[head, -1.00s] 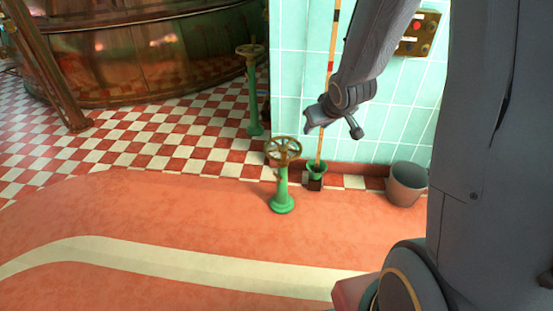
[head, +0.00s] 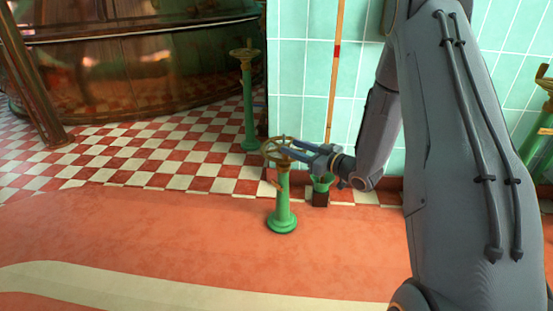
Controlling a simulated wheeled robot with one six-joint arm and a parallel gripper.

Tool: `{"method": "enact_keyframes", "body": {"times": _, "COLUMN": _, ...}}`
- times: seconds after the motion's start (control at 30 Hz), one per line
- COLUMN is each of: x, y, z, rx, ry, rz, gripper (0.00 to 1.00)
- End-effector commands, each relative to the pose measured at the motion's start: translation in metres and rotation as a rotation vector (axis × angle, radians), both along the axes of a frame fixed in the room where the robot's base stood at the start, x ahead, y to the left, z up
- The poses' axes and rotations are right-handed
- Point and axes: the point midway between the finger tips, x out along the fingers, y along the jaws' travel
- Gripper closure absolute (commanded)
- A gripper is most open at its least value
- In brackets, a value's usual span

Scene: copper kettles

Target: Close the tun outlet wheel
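A brass handwheel (head: 272,146) tops a short green pedestal (head: 283,205) on the orange floor in the head view. No label shows on it. My gripper (head: 286,147) reaches in from the right at wheel height. Its two fingers look spread apart and overlap the right side of the wheel. I cannot tell whether they touch the rim. The fingers partly hide the wheel.
A second green pedestal with a brass wheel (head: 244,53) stands behind, near the copper vessel (head: 150,60). More green valve stands (head: 540,125) show at the right edge. A green-topped holder (head: 321,188) with a striped pole stands close by. Open floor lies in front.

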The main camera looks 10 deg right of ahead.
Motion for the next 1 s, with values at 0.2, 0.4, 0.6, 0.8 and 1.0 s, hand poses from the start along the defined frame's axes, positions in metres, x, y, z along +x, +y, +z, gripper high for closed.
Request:
{"method": "enact_keyframes", "body": {"times": 0.2, "x": -0.001, "y": 0.0, "z": -0.022, "rx": 0.058, "ry": -0.05, "rz": 0.045, "gripper": 0.61}}
{"method": "enact_keyframes", "body": {"times": 0.4, "x": 0.007, "y": 0.008, "z": -0.022, "rx": 0.067, "ry": -0.06, "rz": 0.057, "gripper": 0.61}}
{"method": "enact_keyframes", "body": {"times": 0.6, "x": 0.031, "y": 0.027, "z": -0.024, "rx": 0.066, "ry": -0.06, "rz": 0.057, "gripper": 0.61}}
{"method": "enact_keyframes", "body": {"times": 0.8, "x": 0.052, "y": 0.043, "z": -0.023, "rx": 0.067, "ry": -0.058, "rz": 0.055, "gripper": 0.61}}
{"method": "enact_keyframes", "body": {"times": 1.0, "x": 0.06, "y": 0.049, "z": -0.022, "rx": 0.066, "ry": -0.058, "rz": 0.054, "gripper": 0.61}}
